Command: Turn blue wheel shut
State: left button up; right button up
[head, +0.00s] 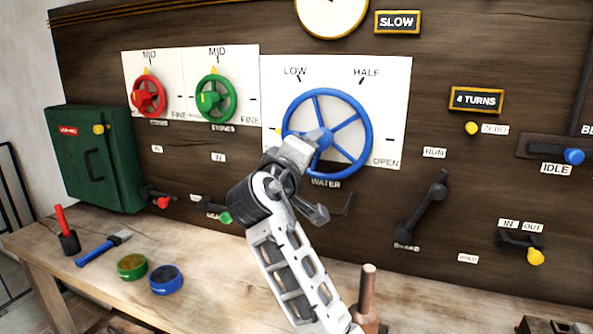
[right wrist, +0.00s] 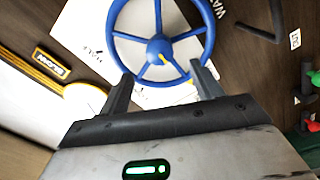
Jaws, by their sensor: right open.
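The blue wheel (head: 318,92) is mounted on a white plate (head: 395,90) marked LOW, HALF and OPEN, with WATER below it. My right gripper (head: 318,140) is in front of the wheel's hub and left half in the head view, hiding part of its lower left. In the right wrist view the blue wheel (right wrist: 158,48) lies just beyond my right gripper's (right wrist: 163,85) spread fingers, which overlap its near rim. Nothing is clearly held; contact with the rim cannot be told. A yellow mark shows at the hub there. My left gripper is not in view.
Red (head: 149,98) and green (head: 215,99) handwheels sit left of the blue wheel. A black lever (head: 422,208) is to its right. A green cabinet (head: 95,160) stands at left. The bench (head: 200,260) below holds a blue-handled tool (head: 97,250), round tins (head: 166,279) and an upright peg (head: 367,290).

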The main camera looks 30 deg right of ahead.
jog(key=shift+b+v, duration=0.35)
jog(key=shift+v, duration=2)
